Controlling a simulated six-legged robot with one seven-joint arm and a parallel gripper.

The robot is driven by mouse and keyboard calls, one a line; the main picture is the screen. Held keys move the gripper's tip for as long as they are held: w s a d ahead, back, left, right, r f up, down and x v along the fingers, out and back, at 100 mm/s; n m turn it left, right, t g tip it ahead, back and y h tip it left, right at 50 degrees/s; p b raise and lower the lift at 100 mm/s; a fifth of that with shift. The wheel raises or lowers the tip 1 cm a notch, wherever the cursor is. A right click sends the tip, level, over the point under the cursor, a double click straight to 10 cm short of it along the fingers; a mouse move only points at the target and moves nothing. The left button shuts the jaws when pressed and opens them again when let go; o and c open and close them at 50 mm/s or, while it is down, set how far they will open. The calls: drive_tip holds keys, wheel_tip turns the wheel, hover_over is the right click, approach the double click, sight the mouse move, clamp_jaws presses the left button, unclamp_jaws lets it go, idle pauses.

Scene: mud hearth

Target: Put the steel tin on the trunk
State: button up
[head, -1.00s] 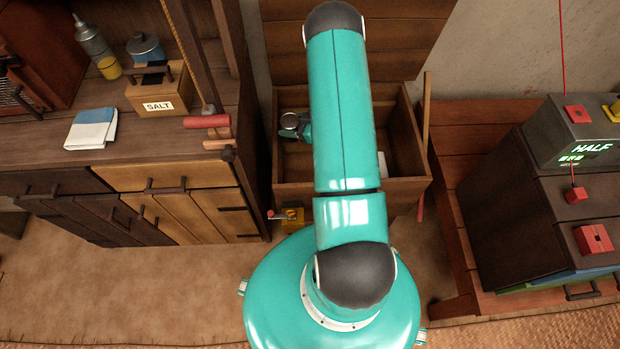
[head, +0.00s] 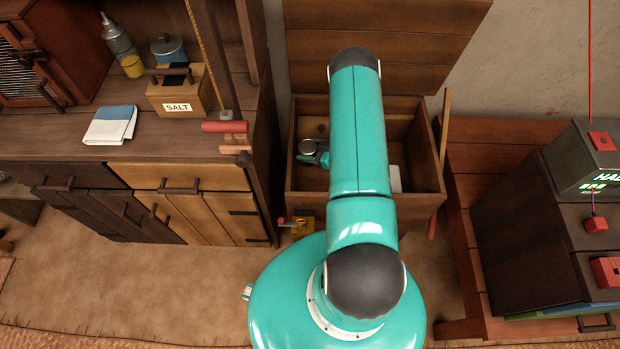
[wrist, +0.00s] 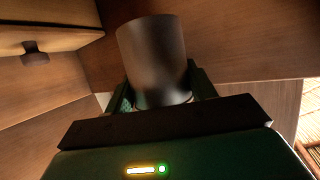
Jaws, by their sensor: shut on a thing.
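The steel tin (head: 310,147) is a small grey cylinder. My gripper (head: 317,155) is shut on it, and the wrist view shows the tin (wrist: 153,60) upright between the two green fingers. The trunk (head: 420,208) is a wooden chest with its lid (head: 390,45) raised at the back. In the head view the tin shows over the left part of the trunk's open inside. Its height above the trunk floor is unclear. My arm hides the middle of the trunk.
A cupboard to the left bears a salt box (head: 177,98), a blue pot (head: 168,50), a bottle (head: 120,47) and a folded cloth (head: 110,125). A white object (head: 395,180) lies in the trunk's right part. A dark drawer unit (head: 500,225) stands at right.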

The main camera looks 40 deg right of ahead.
wheel_tip(320, 180, down, 20)
drive_tip(key=shift+w+r, duration=0.1)
drive_tip(key=shift+r, duration=0.15)
idle(0.3)
drive_tip(key=shift+f, duration=0.2)
drive_tip(key=o, duration=1)
drive_tip(key=shift+r, duration=0.25)
drive_tip(key=v, duration=0.7)
drive_tip(key=shift+s, duration=0.25)
